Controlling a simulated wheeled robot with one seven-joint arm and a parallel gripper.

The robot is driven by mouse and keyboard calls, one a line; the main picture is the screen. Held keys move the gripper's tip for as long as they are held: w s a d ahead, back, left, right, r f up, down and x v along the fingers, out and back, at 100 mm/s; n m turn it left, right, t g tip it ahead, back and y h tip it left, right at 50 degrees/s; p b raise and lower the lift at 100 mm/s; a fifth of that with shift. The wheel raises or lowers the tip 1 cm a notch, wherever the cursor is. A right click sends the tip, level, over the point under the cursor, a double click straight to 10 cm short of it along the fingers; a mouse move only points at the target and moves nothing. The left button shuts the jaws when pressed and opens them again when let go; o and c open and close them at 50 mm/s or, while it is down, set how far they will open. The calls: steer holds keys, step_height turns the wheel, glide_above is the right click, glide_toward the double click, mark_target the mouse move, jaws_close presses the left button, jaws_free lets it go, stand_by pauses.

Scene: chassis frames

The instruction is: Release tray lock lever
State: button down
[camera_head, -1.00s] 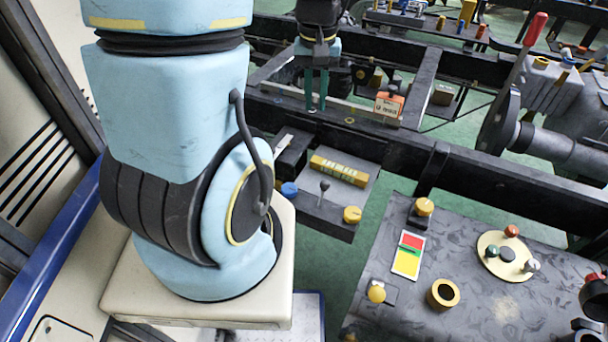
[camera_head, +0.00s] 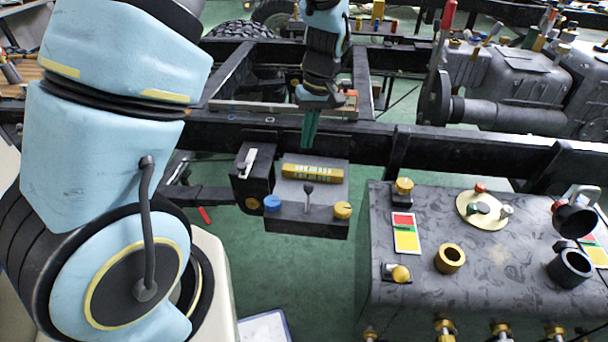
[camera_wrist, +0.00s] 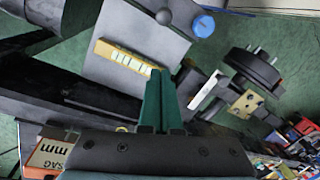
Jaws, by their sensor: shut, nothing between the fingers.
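A grey box-like tray unit (camera_head: 283,218) sits by the dark frame rail. It carries a yellow block (camera_head: 313,171), a blue knob (camera_head: 272,202), a yellow knob (camera_head: 342,210) and a black-knobbed lever (camera_head: 308,190) standing upright. A white lever (camera_head: 249,160) lies on a black bracket at its left side; I cannot tell which lever is the tray lock. The white lever also shows in the wrist view (camera_wrist: 205,90), right of my fingers. My gripper (camera_head: 309,143) is shut and empty, teal fingers pointing down behind the yellow block. The fingertips (camera_wrist: 161,72) appear close to that block.
A dark frame rail (camera_head: 440,146) runs across behind the tray unit. A grey tank (camera_head: 480,285) with knobs and a yellow ring stands at right. Machinery with a red-handled lever (camera_head: 448,14) is at back right. Green floor is open below the tray unit.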

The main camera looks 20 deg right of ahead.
mark_target(308, 198)
steer(key=shift+f, duration=0.1)
steer(key=f, duration=0.3)
steer(key=a+f, duration=0.1)
steer(key=f, duration=0.2)
steer(key=f+p, duration=0.1)
steer(key=f, duration=0.3)
steer(key=shift+a, duration=0.4)
steer(key=s, duration=0.1)
steer(key=s+r+p, duration=0.1)
steer(key=shift+s+d+r, duration=0.2)
steer(key=shift+s+r, duration=0.1)
steer(key=shift+s, duration=0.6)
steer(key=shift+r, duration=0.1)
